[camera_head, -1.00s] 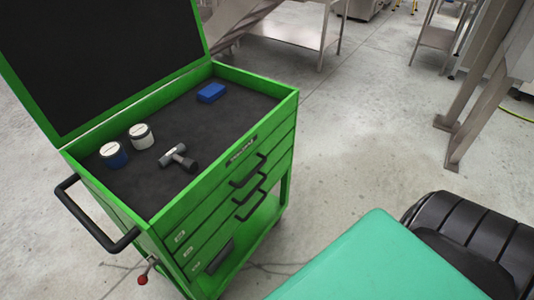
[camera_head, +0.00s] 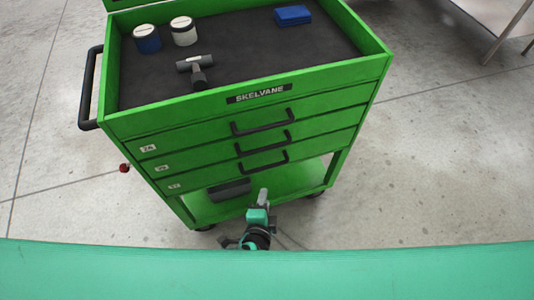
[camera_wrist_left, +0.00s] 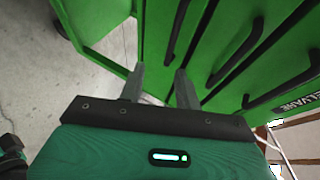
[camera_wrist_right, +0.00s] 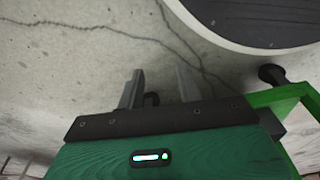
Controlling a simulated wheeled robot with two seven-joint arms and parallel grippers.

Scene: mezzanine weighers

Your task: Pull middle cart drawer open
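The green cart (camera_head: 120,110) stands ahead of me with its drawers shut. The middle drawer (camera_head: 205,153) carries a black bar handle (camera_head: 264,143), between the top handle (camera_head: 262,123) and the bottom handle (camera_head: 264,163). My left gripper (camera_head: 263,194) is low in front of the cart, below the handles. In the left wrist view, its fingers (camera_wrist_left: 160,86) are apart and empty, with the middle handle (camera_wrist_left: 237,52) beyond them to the right. My right gripper (camera_wrist_right: 160,88) is open and empty over the floor; it is not seen in the head view.
A dark box (camera_head: 229,189) sits on the lower shelf. A black side handle (camera_head: 90,88) juts left.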

